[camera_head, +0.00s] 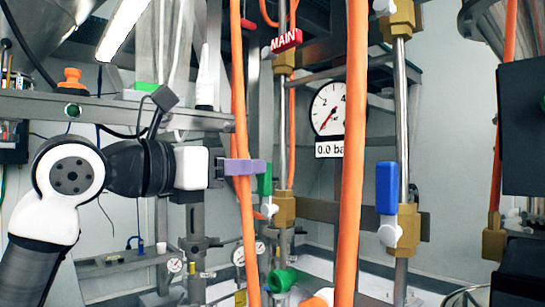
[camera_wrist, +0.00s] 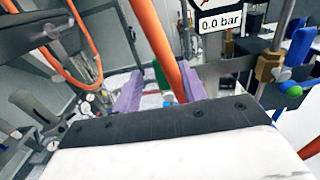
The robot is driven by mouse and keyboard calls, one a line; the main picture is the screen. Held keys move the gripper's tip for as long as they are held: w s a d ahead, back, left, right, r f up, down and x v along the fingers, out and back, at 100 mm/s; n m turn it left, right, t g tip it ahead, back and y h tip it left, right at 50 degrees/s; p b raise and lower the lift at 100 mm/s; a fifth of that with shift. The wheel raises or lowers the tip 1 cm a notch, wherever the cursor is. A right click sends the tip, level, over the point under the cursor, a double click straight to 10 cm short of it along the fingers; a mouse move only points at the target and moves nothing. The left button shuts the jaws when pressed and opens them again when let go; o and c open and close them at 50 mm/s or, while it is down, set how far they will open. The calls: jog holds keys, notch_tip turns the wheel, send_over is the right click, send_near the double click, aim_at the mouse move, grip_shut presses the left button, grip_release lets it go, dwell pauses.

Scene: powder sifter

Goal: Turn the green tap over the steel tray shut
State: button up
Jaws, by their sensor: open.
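A green tap handle (camera_head: 265,180) stands upright beside a brass valve body (camera_head: 284,208) on a vertical steel pipe. My gripper (camera_head: 262,167) reaches in from the left, its purple fingertips close to the handle. In the wrist view the two purple fingers of my gripper (camera_wrist: 160,78) are spread apart. The green handle (camera_wrist: 160,75) shows between them, partly hidden by an orange hose. Whether the fingers touch the handle I cannot tell. The steel tray is not clearly distinguishable.
An orange hose (camera_head: 240,95) runs down right at my fingers, and a thicker one (camera_head: 352,150) hangs to the right. A blue handle (camera_head: 387,188) is on another pipe. A gauge (camera_head: 328,108) sits behind, with a 0.0 bar label (camera_head: 329,149). A grey beam (camera_head: 110,110) is above my arm.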

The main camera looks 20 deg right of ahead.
jog(key=p+x, duration=0.2)
jog(key=x, duration=0.5)
jog(key=shift+f, duration=0.1)
grip_shut()
